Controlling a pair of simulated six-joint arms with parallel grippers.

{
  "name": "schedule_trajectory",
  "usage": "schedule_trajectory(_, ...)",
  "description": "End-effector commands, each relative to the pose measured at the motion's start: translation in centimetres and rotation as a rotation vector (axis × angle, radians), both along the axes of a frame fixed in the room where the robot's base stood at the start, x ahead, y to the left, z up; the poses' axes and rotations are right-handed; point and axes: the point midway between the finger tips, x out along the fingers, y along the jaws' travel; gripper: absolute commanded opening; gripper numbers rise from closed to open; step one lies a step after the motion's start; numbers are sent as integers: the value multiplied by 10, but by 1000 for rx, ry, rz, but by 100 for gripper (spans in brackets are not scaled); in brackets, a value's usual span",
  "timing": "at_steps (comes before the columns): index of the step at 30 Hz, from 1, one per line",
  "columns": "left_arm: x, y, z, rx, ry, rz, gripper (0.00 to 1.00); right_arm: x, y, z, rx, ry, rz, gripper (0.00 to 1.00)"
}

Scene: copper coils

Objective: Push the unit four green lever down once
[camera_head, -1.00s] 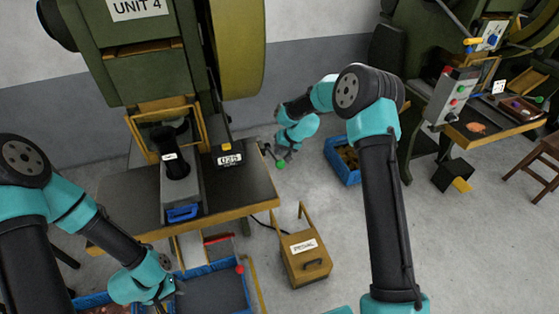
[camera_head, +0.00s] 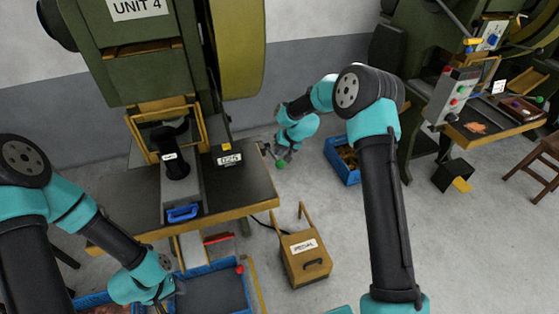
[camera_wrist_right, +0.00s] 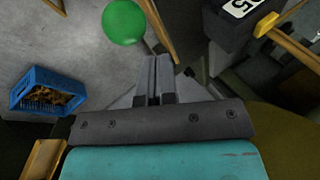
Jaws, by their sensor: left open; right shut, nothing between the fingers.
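The unit four press (camera_head: 140,60) stands at the upper left with its label. Its green lever knob (camera_head: 280,164) is beside the right edge of the press table. The green knob also shows large at the top of the right wrist view (camera_wrist_right: 123,22). My right gripper (camera_head: 287,156) is shut and empty, close by the knob. In the right wrist view its closed fingertips (camera_wrist_right: 154,62) point toward the knob's right side, with a gap in the picture. I cannot tell the gap in depth. My left gripper (camera_head: 176,287) is open at the lower left, over the blue trays.
A counter box (camera_head: 229,159) sits on the press table (camera_head: 245,190) near the lever. A blue crate (camera_head: 343,161) stands on the floor to the right and also shows in the right wrist view (camera_wrist_right: 22,98). A wooden box (camera_head: 306,262) stands below. Floor between is clear.

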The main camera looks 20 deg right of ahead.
Motion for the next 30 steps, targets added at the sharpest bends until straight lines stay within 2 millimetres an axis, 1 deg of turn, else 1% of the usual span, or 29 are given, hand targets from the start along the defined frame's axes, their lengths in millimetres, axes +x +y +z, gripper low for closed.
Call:
schedule_trajectory(11, 0, 0, 0, 0, 0, 0, 42, 0, 0, 0, 0, 0, 0, 0)
schedule_trajectory(21, 0, 0, 0, 0, 0, 0, 42, -3, 0, -8, 0, 1, 0, 0)
schedule_trajectory(30, 0, 0, 0, 0, 0, 0, 42, -3, 0, -8, 0, 0, 0, 0)
